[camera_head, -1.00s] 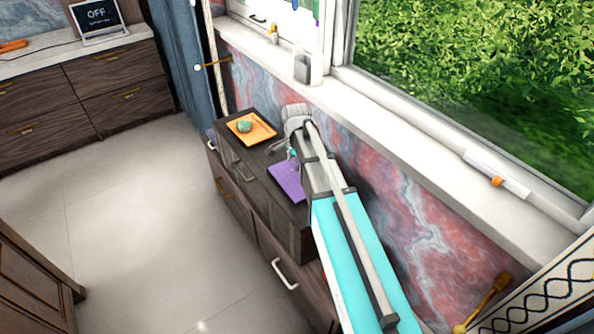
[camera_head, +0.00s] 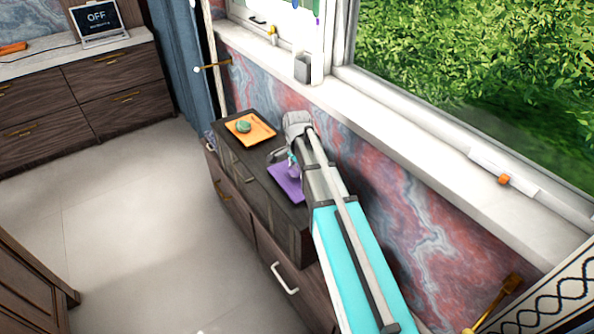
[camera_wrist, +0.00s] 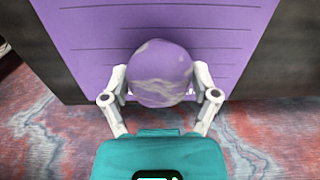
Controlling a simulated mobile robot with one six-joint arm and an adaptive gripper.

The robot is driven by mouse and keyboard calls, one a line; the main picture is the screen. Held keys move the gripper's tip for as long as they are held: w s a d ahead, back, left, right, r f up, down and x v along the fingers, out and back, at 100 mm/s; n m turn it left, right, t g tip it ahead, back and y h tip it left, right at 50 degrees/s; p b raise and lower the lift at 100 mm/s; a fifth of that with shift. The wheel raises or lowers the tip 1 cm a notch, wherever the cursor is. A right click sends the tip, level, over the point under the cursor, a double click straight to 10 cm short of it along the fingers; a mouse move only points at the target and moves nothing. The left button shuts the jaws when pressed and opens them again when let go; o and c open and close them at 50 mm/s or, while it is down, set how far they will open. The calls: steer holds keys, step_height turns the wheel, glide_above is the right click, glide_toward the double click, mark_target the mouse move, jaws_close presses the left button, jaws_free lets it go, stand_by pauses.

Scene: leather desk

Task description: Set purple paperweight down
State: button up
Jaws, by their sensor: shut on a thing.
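The purple paperweight (camera_wrist: 160,73) is a rounded purple stone with pale streaks. In the wrist view my gripper (camera_wrist: 160,84) is shut on it, one finger on each side. Behind it lies a flat purple mat (camera_wrist: 220,35) with thin dark lines; I cannot tell whether the stone touches it. In the head view the purple mat (camera_head: 281,184) lies on the dark desk, and the purple paperweight shows small (camera_head: 293,171) over it, partly hidden by my arm.
An orange mat (camera_head: 262,134) with a green stone (camera_head: 243,127) lies farther back on the dark desk (camera_head: 237,162). A marbled wall and a white window sill (camera_head: 400,135) run along the right side. A laptop (camera_head: 97,20) stands on a far counter.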

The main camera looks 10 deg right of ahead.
mark_target(297, 166)
steer(key=shift+f, duration=0.15)
steer(key=o, duration=1.1)
steer(key=shift+o, duration=0.2)
steer(key=shift+r, duration=0.2)
step_height(297, 166, up, 12)
steer(key=p, duration=1.2)
steer(key=shift+s, duration=0.15)
steer(key=s+n, duration=1.3)
steer(key=s, duration=0.5)
steer(key=shift+s+n, duration=0.3)
